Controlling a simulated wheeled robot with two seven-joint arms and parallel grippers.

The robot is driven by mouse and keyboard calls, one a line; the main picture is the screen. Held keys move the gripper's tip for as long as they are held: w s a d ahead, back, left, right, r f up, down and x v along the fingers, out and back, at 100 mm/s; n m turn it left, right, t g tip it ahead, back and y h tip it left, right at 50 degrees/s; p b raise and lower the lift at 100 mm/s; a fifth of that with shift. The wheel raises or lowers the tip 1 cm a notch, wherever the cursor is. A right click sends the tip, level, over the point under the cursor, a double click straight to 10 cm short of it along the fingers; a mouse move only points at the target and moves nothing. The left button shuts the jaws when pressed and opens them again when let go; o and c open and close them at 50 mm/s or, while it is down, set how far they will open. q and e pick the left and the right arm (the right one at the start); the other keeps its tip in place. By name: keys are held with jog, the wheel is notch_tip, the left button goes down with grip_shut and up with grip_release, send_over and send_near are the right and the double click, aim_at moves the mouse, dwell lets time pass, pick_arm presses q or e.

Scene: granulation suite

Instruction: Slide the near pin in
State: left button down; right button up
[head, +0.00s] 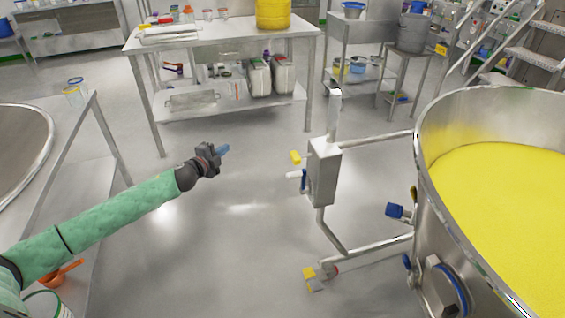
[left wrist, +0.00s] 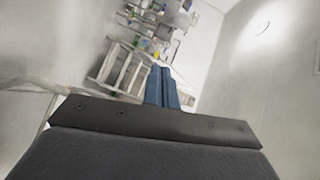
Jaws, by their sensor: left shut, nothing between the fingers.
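My left gripper (head: 224,150) reaches in from the left over open floor, its blue fingers shut with nothing between them. The closed fingers also show in the left wrist view (left wrist: 161,72). To its right stands a steel post with a grey box (head: 324,172), joined by pipe arms to a big round bin (head: 427,185). A yellow-ended piece (head: 295,157) and a blue handle (head: 303,181) stick out of the box's left side. Another yellow piece (head: 309,274) sits at the lower pipe arm's end. I cannot tell which piece is the near pin. The gripper touches none of them. My right gripper is not in view.
The bin holds yellow powder (head: 500,205); a blue-handled fitting (head: 396,211) sits beside it. A steel table (head: 225,33) with a yellow tub (head: 273,14) stands behind. Another table edge (head: 75,130) lies left. The floor between gripper and post is clear.

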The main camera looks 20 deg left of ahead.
pick_arm(q)
jog(key=s+d+m+g+h, duration=0.1)
jog(key=s+d+m+h, duration=0.1)
jog(key=d+m+h, duration=0.35)
jog(key=m+g+h, duration=0.5)
jog(key=h, duration=0.1)
send_near(292, 159)
jog(key=p+x, duration=0.3)
jog(key=x, duration=0.4)
jog(key=shift+w+a+f, duration=0.15)
jog(key=shift+w+a, duration=0.05)
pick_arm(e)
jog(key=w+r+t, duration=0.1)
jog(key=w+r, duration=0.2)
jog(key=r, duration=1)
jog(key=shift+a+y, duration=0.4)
pick_arm(q)
jog(key=shift+d, duration=0.1)
